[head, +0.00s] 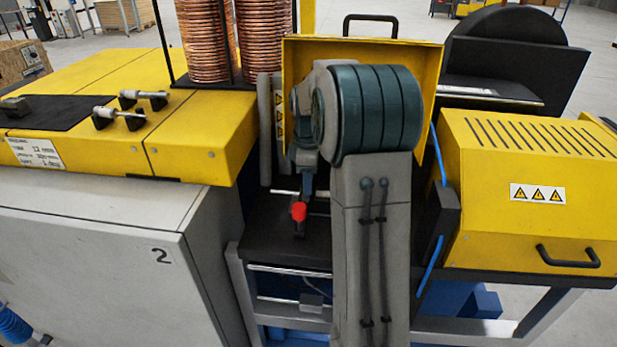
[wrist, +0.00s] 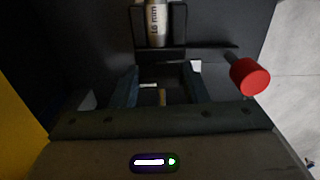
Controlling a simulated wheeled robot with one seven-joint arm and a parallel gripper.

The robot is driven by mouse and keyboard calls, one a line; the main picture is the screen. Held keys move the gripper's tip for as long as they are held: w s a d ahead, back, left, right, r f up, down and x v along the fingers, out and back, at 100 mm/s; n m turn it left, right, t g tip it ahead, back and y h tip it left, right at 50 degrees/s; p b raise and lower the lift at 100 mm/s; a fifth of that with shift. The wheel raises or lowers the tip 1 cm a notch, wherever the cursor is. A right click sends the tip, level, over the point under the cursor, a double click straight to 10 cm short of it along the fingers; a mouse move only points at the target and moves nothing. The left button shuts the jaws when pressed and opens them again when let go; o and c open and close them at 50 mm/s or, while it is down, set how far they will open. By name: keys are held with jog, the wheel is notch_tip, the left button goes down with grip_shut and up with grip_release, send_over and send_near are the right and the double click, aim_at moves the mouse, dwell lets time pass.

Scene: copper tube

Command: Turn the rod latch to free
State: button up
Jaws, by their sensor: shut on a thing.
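My gripper (wrist: 162,78) reaches down into the machine bay; its fingers stand a little apart in the wrist view, shut on a dark part that I take to be the rod latch. That part is mostly hidden between the fingers. A red round knob (wrist: 250,76) on a short dark stem sits just right of the fingers, apart from them. The red knob also shows in the head view (head: 299,211), below my wrist. A metal cylinder marked 16 mm (wrist: 157,24) sits in a black holder beyond the fingertips.
A raised yellow cover (head: 434,70) stands behind my arm. A yellow vented housing (head: 535,190) with a black handle is at right, and a yellow-topped grey cabinet (head: 100,240) at left. Copper coils (head: 205,40) stand behind. Dark walls surround the bay closely.

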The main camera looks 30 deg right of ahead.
jog(key=shift+r+m, duration=0.1)
jog(key=shift+m, duration=0.3)
jog(key=o, duration=1)
notch_tip(320, 180, up, 14)
jog(key=p, duration=1.1)
